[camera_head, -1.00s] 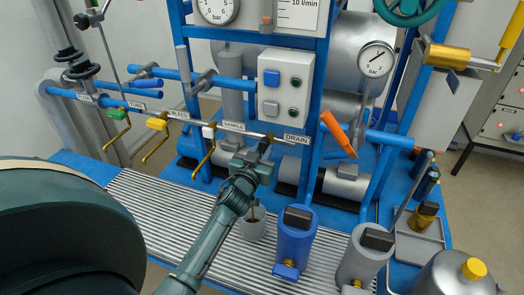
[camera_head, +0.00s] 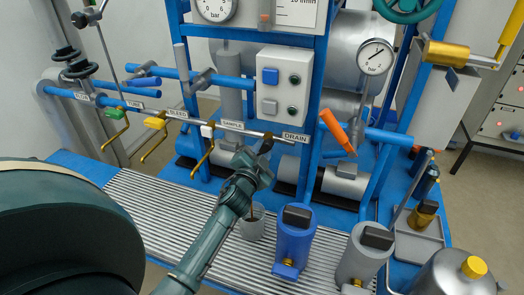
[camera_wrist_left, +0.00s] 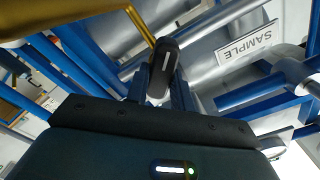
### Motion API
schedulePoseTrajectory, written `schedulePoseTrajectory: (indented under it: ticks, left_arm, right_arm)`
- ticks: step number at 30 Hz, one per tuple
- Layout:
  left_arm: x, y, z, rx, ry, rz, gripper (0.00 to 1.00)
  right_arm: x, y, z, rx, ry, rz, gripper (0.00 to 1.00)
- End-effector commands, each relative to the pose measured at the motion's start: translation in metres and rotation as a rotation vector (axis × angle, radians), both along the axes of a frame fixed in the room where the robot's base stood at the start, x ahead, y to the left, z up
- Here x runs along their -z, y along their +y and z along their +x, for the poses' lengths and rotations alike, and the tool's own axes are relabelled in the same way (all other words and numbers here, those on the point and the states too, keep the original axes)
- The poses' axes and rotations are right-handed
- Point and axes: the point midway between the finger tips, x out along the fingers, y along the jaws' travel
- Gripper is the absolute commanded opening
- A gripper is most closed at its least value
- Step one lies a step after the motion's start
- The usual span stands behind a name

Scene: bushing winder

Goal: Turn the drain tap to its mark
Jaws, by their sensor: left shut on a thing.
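The drain tap (camera_head: 267,145) has a dark handle on the silver pipe, just left of the DRAIN label (camera_head: 295,137). My left gripper (camera_head: 260,158) is at this handle and shut on it, partly hiding it in the head view. In the left wrist view, the dark handle (camera_wrist_left: 162,68) with a pale line on it stands between the two fingers (camera_wrist_left: 161,90). I cannot make out the tap's mark. My right gripper is not in view.
Taps with yellow (camera_head: 155,123), green (camera_head: 114,113) and white (camera_head: 207,131) handles line the pipe to the left. A grey cup (camera_head: 252,229) stands below my left gripper on the ribbed tray (camera_head: 160,205). A blue canister (camera_head: 294,243) stands to its right.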

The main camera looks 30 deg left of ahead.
Motion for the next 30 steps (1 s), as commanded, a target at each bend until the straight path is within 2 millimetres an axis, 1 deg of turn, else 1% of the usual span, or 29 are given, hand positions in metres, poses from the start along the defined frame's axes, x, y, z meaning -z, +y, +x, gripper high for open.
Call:
schedulePoseTrajectory:
  ticks: [9, 18, 24, 30]
  left_arm:
    - [0.003, -0.0009, -0.0001, 0.0, 0.073, 0.296, 0.01]
    - [0.0045, -0.0014, 0.0, 0.0, 0.133, 0.546, 0.01]
    - [0.0053, -0.0018, 0.0, 0.001, 0.162, 0.667, 0.01]
    - [0.0057, -0.0017, 0.0, 0.0, 0.18, 0.743, 0.01]
  right_arm:
    - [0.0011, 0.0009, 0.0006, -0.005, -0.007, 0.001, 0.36]
    - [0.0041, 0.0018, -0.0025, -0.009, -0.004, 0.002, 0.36]
    - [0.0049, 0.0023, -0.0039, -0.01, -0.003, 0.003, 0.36]
    - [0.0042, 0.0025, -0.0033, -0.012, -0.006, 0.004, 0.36]
